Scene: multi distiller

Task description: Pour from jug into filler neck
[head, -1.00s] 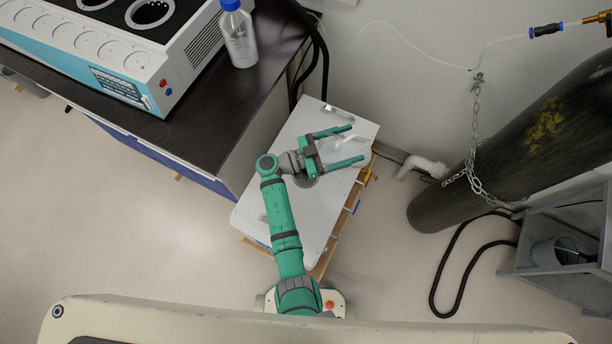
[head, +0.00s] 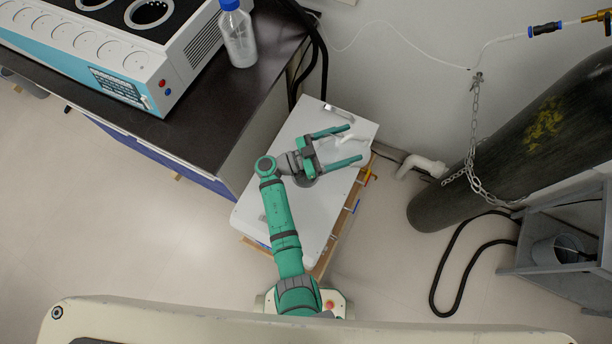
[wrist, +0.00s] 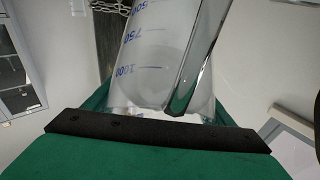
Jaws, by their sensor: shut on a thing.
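A clear jug (wrist: 165,65) with blue volume marks, among them 1000 and 750, fills the middle of the wrist view. It sits between the green fingers of my gripper, and its clear handle runs down its right side. In the head view my gripper (head: 351,145) is shut on the jug over the white box-shaped unit (head: 285,190). There the jug (head: 352,138) shows only as a faint clear and whitish shape between the fingers. Its tilt and any liquid level are hard to tell. I cannot make out the filler neck in either view.
A dark bench (head: 200,140) with a white and blue instrument (head: 110,45) and a blue-capped bottle (head: 238,38) stands at left. A chained dark gas cylinder (head: 520,140) leans at right. A white pipe (head: 420,165) comes from the wall. Open floor lies at lower left.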

